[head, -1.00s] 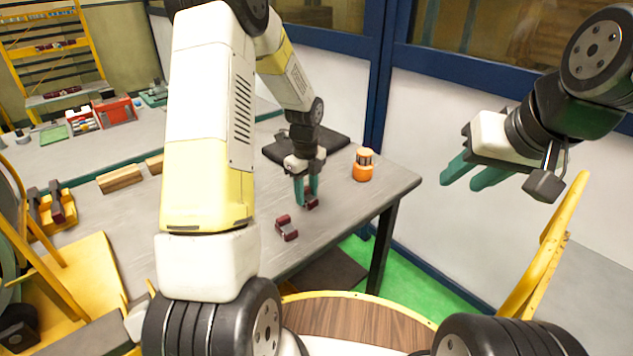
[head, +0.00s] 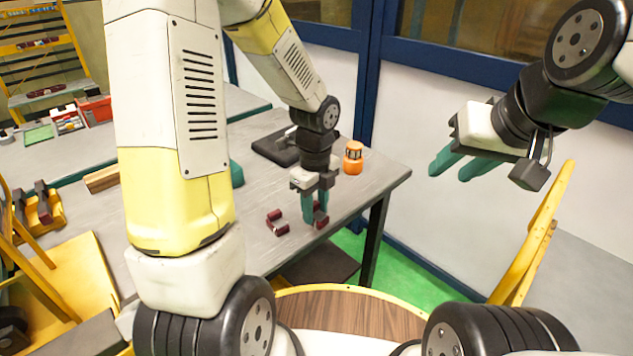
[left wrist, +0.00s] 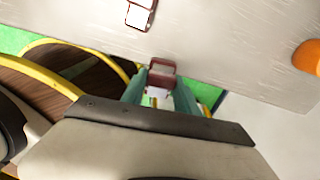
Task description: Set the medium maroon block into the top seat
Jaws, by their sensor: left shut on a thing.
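My left gripper (head: 314,208) is shut on a maroon block (head: 321,220) near the front edge of the grey table (head: 370,185). In the left wrist view the held maroon block (left wrist: 162,67) sits between the green fingertips. It is at the table's edge there; its height above the top is hard to tell. A second maroon block (head: 277,222) lies on the table to the left of the gripper; it also shows at the top of the left wrist view (left wrist: 140,14). My right gripper (head: 458,165) is open and empty, away from the table. I cannot make out the top seat.
An orange lantern-like object (head: 353,158) stands at the table's back right. A black plate (head: 275,147) lies behind the gripper. A yellow fixture with dark maroon pieces (head: 40,208) and a wooden bar (head: 101,180) are at the left. My left arm hides part of the table.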

